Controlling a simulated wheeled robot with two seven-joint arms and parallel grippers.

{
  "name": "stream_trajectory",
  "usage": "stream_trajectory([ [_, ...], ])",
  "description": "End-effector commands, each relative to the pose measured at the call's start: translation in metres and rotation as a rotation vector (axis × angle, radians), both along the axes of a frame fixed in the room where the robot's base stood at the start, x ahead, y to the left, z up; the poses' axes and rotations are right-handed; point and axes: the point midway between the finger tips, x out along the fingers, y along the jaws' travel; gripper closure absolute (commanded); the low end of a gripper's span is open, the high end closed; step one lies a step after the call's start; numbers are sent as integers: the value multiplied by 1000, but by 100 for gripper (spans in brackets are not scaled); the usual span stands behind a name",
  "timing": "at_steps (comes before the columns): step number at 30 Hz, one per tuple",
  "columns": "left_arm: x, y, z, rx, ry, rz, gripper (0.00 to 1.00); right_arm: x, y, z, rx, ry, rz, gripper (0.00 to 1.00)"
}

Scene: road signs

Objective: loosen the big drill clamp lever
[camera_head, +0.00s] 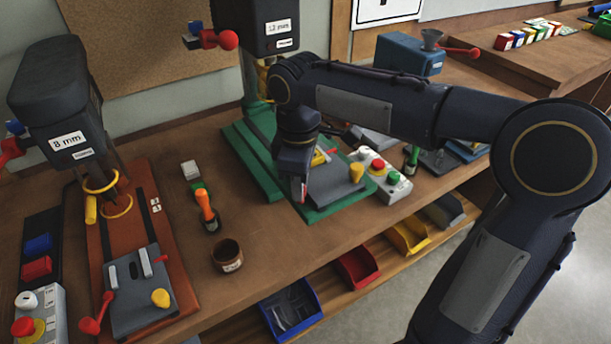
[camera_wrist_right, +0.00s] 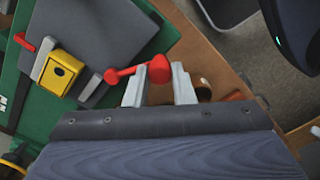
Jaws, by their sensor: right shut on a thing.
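The big drill (camera_head: 270,28) has a dark head with a white size label and stands on a green base (camera_head: 240,165) at the back middle. In the right wrist view a red clamp lever (camera_wrist_right: 125,74) with a round red knob (camera_wrist_right: 160,70) sticks out at the plate's edge. My right gripper (camera_wrist_right: 159,88) is shut on the knob end, one grey finger on each side. In the head view my right gripper (camera_head: 303,188) is low over the green base's front. My left gripper is not in view.
A smaller drill (camera_head: 55,90) labelled 8 mm stands on an orange base (camera_head: 165,210) at left. A button box (camera_head: 385,175) is right of the green base. Coloured bins sit below the bench edge.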

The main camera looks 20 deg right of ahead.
Motion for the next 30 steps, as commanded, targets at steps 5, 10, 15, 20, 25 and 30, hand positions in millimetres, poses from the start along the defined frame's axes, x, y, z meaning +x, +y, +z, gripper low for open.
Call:
stream_trajectory([
  [5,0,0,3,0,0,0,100,1,3,1,0,-3,-45,100],
  [10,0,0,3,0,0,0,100,2,4,1,0,-3,-61,100],
  [15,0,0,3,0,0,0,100,2,4,1,1,-3,-63,100],
  [20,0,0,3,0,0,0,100,2,4,1,2,-4,-62,76],
  [25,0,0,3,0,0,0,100,2,4,1,2,-3,-61,55],
  [30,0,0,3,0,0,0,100,2,4,0,1,-2,-61,55],
])
